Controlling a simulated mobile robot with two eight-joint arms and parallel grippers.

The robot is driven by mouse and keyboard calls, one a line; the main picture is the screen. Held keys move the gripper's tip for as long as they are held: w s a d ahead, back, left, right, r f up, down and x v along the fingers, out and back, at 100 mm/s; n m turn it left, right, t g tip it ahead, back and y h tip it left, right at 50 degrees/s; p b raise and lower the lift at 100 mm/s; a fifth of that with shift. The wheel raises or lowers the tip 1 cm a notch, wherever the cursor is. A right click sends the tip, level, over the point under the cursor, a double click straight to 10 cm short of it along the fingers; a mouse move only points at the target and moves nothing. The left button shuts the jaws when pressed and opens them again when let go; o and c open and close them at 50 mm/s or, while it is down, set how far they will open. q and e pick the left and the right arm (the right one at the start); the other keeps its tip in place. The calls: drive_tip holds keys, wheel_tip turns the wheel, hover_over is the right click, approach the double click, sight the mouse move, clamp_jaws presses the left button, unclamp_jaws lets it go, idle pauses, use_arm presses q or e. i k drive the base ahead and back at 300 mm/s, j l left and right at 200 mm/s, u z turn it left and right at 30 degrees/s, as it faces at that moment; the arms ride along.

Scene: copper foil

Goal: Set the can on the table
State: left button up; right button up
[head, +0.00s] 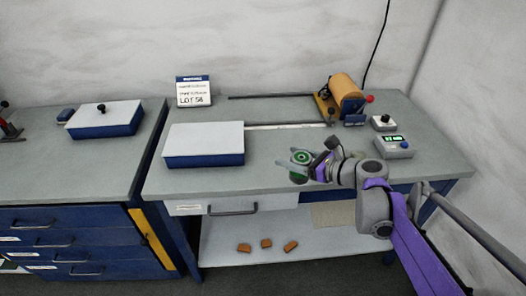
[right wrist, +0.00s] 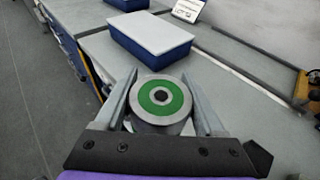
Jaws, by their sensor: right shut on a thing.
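The can (head: 300,157) has a grey body and a green ring on its top with a dark centre. It also shows in the right wrist view (right wrist: 161,98), upright between the two fingers. My right gripper (head: 302,168) is shut on the can near the table's front edge. The table (head: 270,143) has a grey top. Whether the can's base touches the tabletop cannot be told, as the base is hidden. My left gripper is not in view.
A blue box with a white lid (head: 205,145) stands left of the can. A copper foil roll (head: 347,88) on a stand is at the back right. A small meter (head: 394,146) is at the right. A sign (head: 193,91) stands behind. The tabletop's middle is clear.

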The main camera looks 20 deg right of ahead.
sight(311, 146)
drive_tip(key=i+l, duration=0.7)
